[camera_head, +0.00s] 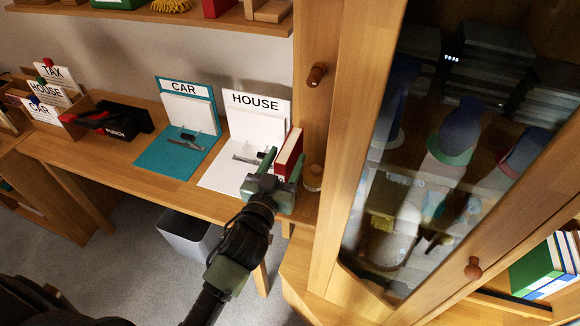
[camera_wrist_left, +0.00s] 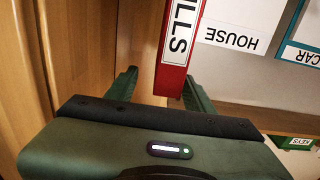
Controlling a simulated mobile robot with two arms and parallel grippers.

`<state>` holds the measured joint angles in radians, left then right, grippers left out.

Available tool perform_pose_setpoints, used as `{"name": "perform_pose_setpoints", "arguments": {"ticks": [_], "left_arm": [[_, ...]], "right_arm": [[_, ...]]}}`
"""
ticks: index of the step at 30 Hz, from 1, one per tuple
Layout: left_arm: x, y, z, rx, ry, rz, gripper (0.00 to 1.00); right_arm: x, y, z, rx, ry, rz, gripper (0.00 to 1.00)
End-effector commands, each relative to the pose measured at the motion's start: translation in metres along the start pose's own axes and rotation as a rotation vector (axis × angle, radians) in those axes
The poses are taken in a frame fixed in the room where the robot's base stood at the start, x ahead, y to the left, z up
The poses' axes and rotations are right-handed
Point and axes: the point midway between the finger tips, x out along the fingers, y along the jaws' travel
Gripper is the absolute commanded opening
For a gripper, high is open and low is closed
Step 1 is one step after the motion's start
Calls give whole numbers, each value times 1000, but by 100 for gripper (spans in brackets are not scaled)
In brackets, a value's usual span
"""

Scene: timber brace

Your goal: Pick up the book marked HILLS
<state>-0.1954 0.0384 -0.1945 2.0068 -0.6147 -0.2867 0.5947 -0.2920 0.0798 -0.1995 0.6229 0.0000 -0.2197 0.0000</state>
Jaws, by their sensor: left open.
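The red book (camera_head: 290,150) stands on the right end of the wooden desk, beside the white HOUSE folder. In the left wrist view its red spine (camera_wrist_left: 173,82) carries a white label on which "ILLS" is readable; the first letter is cut off. My left gripper (camera_head: 284,163) is open at the book's near side. In the left wrist view the book is between the two fingers (camera_wrist_left: 160,84), nearer the right one. I cannot tell whether either finger touches it. My arm hides the book's lower part in the head view. My right gripper is not in view.
The HOUSE folder (camera_head: 256,112) and the teal CAR folder (camera_head: 160,155) are to the left. A small round wooden jar (camera_head: 314,177) is close on the right, by the glass-door cabinet (camera_head: 345,130). A grey bin (camera_head: 188,236) is below the desk.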

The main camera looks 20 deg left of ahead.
Motion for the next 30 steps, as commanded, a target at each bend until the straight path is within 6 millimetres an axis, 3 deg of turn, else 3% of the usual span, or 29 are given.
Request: {"name": "perform_pose_setpoints", "arguments": {"ticks": [9, 18, 20, 24, 30], "left_arm": [[44, -7, 4, 1, 1, 0, 53], [50, -7, 6, 0, 0, 0, 53], [49, -7, 6, 0, 0, 0, 39], [49, -7, 6, 0, 0, 0, 0], [49, -7, 7, 0, -1, 0, 0]], "right_arm": [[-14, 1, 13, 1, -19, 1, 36], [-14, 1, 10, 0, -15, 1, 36], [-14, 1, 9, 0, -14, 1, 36], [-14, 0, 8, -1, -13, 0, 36], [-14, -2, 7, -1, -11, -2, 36]]}}
